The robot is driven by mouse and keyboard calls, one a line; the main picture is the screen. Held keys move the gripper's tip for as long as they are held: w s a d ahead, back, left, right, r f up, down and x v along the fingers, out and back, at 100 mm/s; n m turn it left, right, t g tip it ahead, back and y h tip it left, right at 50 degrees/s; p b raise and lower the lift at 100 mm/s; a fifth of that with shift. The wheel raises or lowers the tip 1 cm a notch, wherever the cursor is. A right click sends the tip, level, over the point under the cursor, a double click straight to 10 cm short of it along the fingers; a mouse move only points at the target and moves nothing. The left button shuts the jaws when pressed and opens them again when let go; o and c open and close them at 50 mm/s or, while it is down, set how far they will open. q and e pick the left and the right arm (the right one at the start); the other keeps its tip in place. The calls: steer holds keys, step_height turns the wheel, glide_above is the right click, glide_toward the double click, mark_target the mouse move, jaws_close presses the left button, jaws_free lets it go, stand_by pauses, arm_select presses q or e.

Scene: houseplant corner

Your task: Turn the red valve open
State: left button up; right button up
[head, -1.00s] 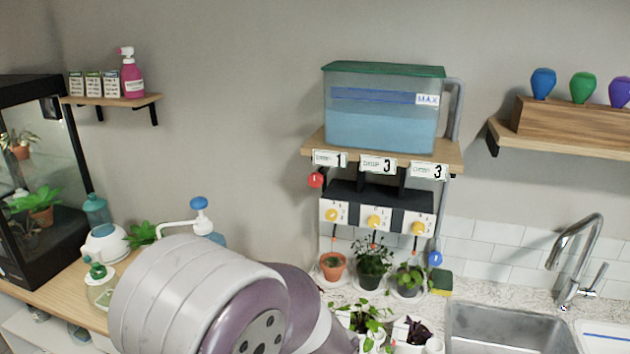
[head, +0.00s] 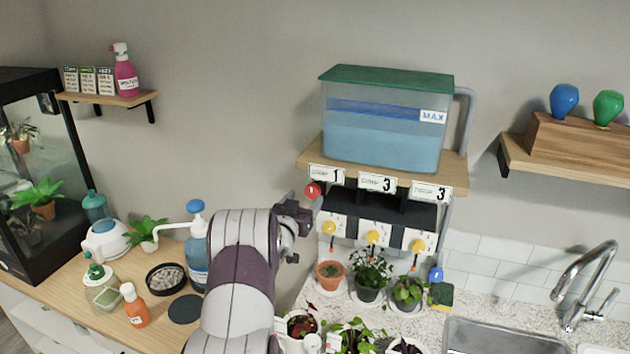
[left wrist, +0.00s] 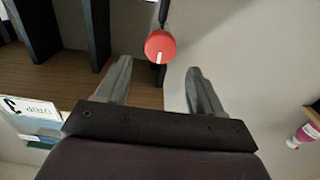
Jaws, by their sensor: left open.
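The red valve (head: 313,190) is a round red knob with a white mark, below the left end of the water tank's shelf. In the left wrist view the red valve (left wrist: 160,46) lies just beyond the fingertips, roughly midway between them. My left gripper (head: 309,207) is close beside the valve in the head view; in the left wrist view the gripper (left wrist: 158,75) is open with nothing between its fingers. The fingers look apart from the knob. My right gripper is not in view.
The water tank (head: 385,120) stands on a wooden shelf (head: 455,178) with drip labels. Yellow knobs (head: 372,237) and a blue knob (head: 436,274) sit below. Potted plants (head: 370,275) stand under them. A blue pump bottle (head: 197,250) stands left of my arm.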

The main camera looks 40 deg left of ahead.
mark_target(312, 192)
arm_select(q)
steer(key=x, duration=0.2)
steer(key=p+x, duration=0.1)
steer(key=x, duration=0.2)
steer(key=f+p+x, duration=0.1)
steer(key=x, duration=0.1)
steer(key=shift+w, duration=0.2)
steer(key=shift+w+r, duration=0.15)
steer(key=shift+w, duration=0.1)
steer(key=shift+a+r, duration=0.1)
steer(key=shift+r, duration=0.1)
steer(key=shift+w+a+f, duration=0.15)
steer(key=shift+w+f, duration=0.15)
steer(key=shift+w, duration=0.1)
steer(key=c, duration=1)
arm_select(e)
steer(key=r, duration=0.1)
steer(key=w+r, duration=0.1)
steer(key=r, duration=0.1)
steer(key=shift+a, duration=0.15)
